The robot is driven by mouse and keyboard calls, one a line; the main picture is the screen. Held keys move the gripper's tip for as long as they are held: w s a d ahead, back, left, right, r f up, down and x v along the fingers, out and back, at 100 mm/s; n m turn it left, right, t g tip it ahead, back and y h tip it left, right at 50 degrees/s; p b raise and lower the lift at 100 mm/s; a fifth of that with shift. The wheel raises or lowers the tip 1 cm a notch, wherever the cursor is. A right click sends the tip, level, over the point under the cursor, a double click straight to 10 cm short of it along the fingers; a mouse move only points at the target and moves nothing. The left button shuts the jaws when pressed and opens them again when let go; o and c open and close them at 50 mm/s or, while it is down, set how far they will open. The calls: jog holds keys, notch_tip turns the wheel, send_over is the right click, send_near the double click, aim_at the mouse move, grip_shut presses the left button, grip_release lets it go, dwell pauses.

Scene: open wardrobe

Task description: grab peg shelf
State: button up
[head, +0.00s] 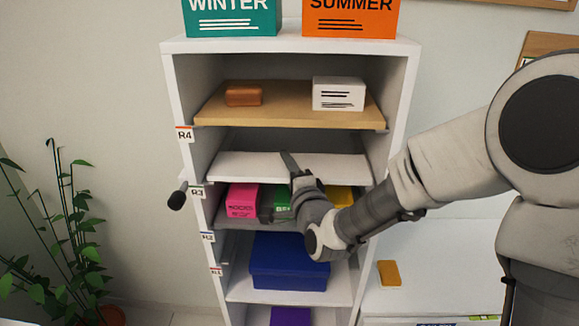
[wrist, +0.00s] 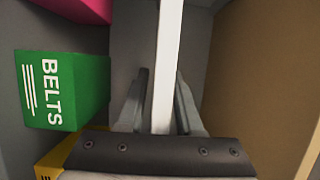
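The white peg shelf (head: 235,166) lies across the wardrobe near the R3 label, below the wooden shelf. It looks slightly tilted. Its front edge shows in the wrist view as a white strip (wrist: 168,50). My gripper (head: 288,172) is at the front edge of this shelf, near its middle. In the wrist view my gripper (wrist: 162,95) has one finger on each side of the white strip. A gap shows between the left finger and the strip, so the fingers are around the shelf but open. In the head view one finger lies above the shelf; the lower one is hard to see.
Pink (head: 242,200), green (wrist: 65,90) and yellow (head: 341,195) boxes stand just below the shelf. The wooden shelf (head: 290,118) above holds a brown block (head: 243,96) and a white box (head: 338,93). A blue box (head: 290,265) sits lower down. Wardrobe walls bound both sides.

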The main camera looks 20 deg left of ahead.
grip_shut()
dwell(1.1)
